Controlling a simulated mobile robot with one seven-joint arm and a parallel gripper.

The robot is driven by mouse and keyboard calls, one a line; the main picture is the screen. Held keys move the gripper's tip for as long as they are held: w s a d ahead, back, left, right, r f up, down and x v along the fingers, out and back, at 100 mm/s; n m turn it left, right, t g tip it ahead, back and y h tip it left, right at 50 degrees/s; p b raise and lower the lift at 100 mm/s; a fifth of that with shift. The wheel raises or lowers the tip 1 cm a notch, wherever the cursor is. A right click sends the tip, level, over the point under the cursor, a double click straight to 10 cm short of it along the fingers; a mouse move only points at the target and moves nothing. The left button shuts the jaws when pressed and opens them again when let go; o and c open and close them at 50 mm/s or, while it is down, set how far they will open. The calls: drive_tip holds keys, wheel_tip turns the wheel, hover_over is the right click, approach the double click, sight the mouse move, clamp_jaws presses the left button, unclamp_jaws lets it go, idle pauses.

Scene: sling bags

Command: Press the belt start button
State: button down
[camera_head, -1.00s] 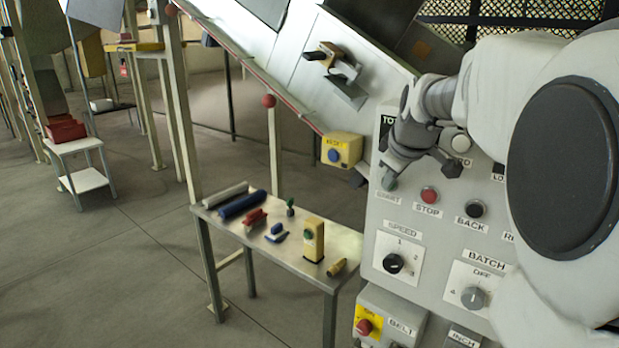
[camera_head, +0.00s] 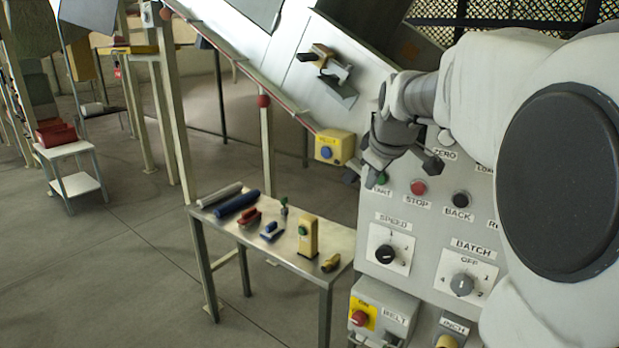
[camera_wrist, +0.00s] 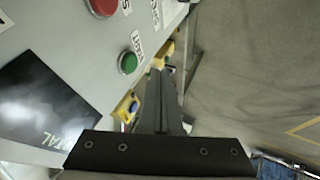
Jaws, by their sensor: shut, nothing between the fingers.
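The green START button (camera_head: 382,179) sits on the grey control panel, partly hidden by my gripper. In the wrist view the green button (camera_wrist: 127,63) is plain, with its label beside it. My gripper (camera_head: 372,172) is shut and empty. It points down in front of the panel's left edge, close to the button in the head view. In the wrist view my fingertips (camera_wrist: 158,70) are to the right of the button, apart from it in the picture. A box labelled BELT (camera_head: 394,318) is below, with a red button (camera_head: 359,318) on a yellow plate.
A red STOP button (camera_head: 418,187) and a black BACK button (camera_head: 460,200) are close to START. SPEED (camera_head: 384,254) and BATCH (camera_head: 461,285) knobs are lower. A yellow box with a blue button (camera_head: 326,152) hangs left. A small table (camera_head: 290,262) holds several items.

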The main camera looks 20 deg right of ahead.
drive_tip(key=v, duration=0.9)
drive_tip(key=shift+r, duration=0.15)
drive_tip(key=shift+w, duration=0.1)
drive_tip(key=s+a+f+m, duration=0.3)
drive_tip(key=s+a+f, duration=0.3)
drive_tip(key=s+f, duration=0.2)
drive_tip(key=s+a+f+m+g+y, duration=0.1)
drive_tip(key=s+a+f+m, duration=0.2)
drive_tip(key=s+a+f, duration=0.4)
drive_tip(key=s, duration=0.5)
drive_tip(key=shift+a+f+g+y, duration=0.3)
drive_tip(key=shift+f, duration=0.1)
drive_tip(key=shift+d+m, duration=0.1)
drive_tip(key=shift+m, duration=0.2)
